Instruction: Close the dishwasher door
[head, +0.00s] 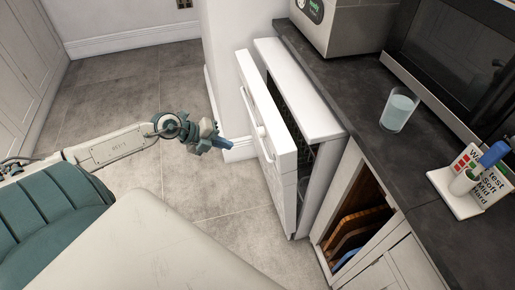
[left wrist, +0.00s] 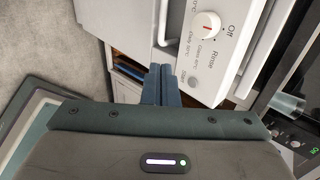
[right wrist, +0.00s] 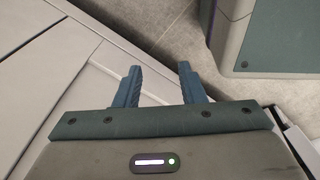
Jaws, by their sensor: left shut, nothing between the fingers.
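The white dishwasher door (head: 268,140) stands ajar, tilted out at its top from the white dishwasher body (head: 300,95). Racks show dimly in the gap behind it. The door carries a bar handle and a dial; in the left wrist view the control panel (left wrist: 225,65) shows the dial and printed labels. My left gripper (head: 228,144) is shut and empty, out in front of the door, its fingers pointing toward it with a small gap seeming to remain in the head view. My right gripper (right wrist: 158,88) is open and empty, outside the head view.
A dark counter (head: 350,90) runs above, with a glass (head: 399,110), a steel appliance (head: 350,25) and a small white tray (head: 455,195) on it. An open cabinet (head: 350,225) holding boards adjoins the dishwasher. The grey floor (head: 130,100) in front is clear.

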